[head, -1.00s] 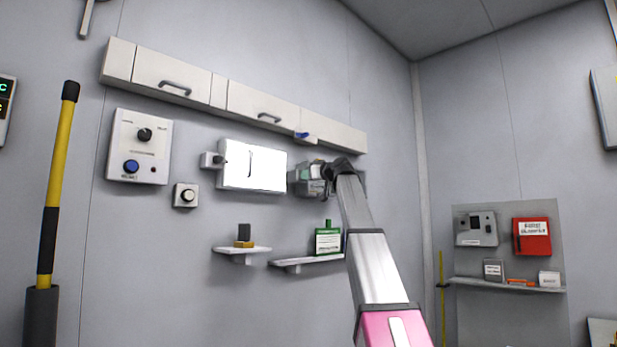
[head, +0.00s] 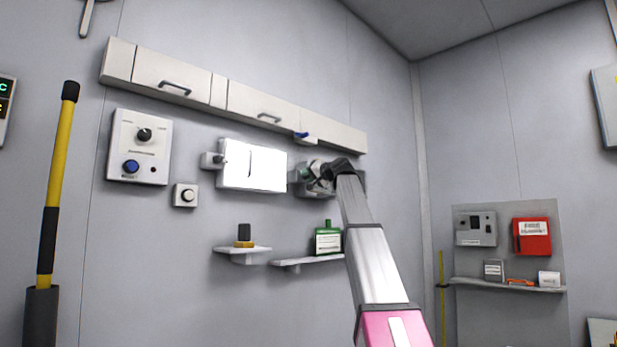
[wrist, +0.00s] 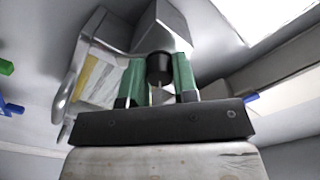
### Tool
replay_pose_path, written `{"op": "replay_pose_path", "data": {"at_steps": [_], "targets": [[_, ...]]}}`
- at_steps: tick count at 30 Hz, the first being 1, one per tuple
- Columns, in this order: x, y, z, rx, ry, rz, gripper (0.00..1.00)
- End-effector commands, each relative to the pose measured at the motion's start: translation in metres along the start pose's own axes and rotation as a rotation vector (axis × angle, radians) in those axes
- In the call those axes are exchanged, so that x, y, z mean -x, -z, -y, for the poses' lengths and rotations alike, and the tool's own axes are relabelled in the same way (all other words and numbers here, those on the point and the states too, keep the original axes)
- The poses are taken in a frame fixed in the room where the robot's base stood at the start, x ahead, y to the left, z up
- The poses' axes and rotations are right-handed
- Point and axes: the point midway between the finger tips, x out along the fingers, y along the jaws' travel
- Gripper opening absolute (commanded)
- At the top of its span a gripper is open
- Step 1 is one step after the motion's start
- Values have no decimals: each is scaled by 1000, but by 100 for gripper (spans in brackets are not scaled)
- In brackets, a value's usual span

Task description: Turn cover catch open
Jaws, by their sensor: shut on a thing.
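My gripper (wrist: 160,82) has green fingers that are shut on a small dark knob (wrist: 160,66), which I take to be the cover catch. The knob stands out from a grey block (wrist: 165,22) in the wrist view. In the head view my gripper (head: 314,171) is at a small grey wall box (head: 301,189), right of the bright white panel. The gripper and arm hide much of this box, and the catch cannot be made out there. In the wrist view a pale panel with a yellow patch (wrist: 98,75) lies left of the fingers.
The bright white panel (head: 252,166) is close on the left. A long cabinet rail (head: 228,95) with a blue lever (head: 301,135) runs above. Below are two small shelves (head: 242,250), with a green-topped labelled item (head: 328,240) on the right one.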

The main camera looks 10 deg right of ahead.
Motion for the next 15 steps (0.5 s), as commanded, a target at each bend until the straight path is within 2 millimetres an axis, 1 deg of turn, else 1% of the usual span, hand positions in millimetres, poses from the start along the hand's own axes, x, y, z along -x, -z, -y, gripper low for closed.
{"op": "replay_pose_path", "data": {"at_steps": [6,15], "targets": [[0,0,0,-205,0,1,4],[0,0,0,-462,-1,1,4]]}}
